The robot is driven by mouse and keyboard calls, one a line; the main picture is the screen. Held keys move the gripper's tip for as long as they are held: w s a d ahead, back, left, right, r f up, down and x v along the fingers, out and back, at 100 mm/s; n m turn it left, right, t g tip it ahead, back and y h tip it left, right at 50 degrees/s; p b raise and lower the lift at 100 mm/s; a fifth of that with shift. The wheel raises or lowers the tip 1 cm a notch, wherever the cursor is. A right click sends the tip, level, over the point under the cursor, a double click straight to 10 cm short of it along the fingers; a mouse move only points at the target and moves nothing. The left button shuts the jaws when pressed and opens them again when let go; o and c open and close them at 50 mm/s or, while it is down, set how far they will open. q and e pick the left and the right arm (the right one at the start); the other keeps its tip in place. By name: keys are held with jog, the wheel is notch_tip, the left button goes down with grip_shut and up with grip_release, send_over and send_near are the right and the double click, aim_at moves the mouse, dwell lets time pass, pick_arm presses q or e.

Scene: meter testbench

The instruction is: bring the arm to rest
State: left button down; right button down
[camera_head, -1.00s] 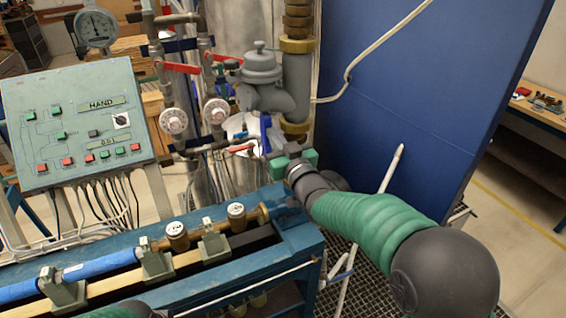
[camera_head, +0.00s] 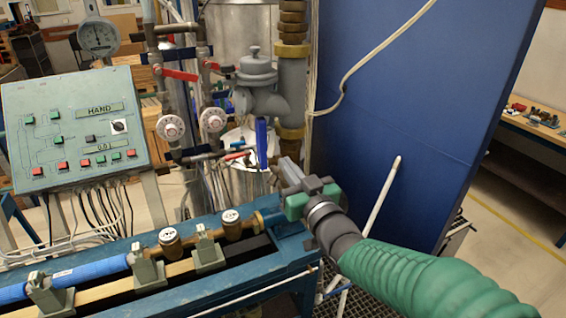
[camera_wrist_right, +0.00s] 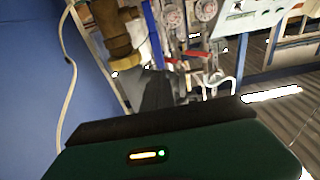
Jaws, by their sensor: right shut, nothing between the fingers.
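My right gripper (camera_head: 289,172) is shut and empty in the head view. It is in front of the grey valve body and pipe, above the right end of the blue bench. My right arm, with its green ribbed sleeve, comes in from the lower right. In the right wrist view the dark gripper fingers (camera_wrist_right: 154,92) point toward the pipework, and the dark green gripper housing fills the bottom. My left gripper is not in view.
A blue bench (camera_head: 235,292) carries brass meters (camera_head: 231,223) and a blue pipe. A control panel (camera_head: 72,128) stands at left. Red-handled valves (camera_head: 180,75) and a grey valve body (camera_head: 256,85) stand behind the gripper. A blue wall panel (camera_head: 420,90) rises at right, with a white rod before it.

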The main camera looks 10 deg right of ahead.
jog(key=s+d+f+m+g+h, duration=0.15)
jog(key=s+d+f+g, duration=0.3)
jog(key=f, duration=0.55)
jog(key=s+d+f+m+g+h, duration=0.1)
jog(key=s+d+f+g+h, duration=0.3)
jog(key=f, duration=0.6)
jog(key=s+d+f+g, duration=0.1)
jog(key=s+f+g, duration=0.2)
jog(key=s+f, duration=0.3)
jog(key=s+d+f+m+g, duration=0.1)
jog(key=s+f+g, duration=0.3)
jog(key=s, duration=0.9)
jog(key=shift+s+d+f, duration=0.3)
jog(key=shift+d+f, duration=0.4)
jog(key=shift+f, duration=0.15)
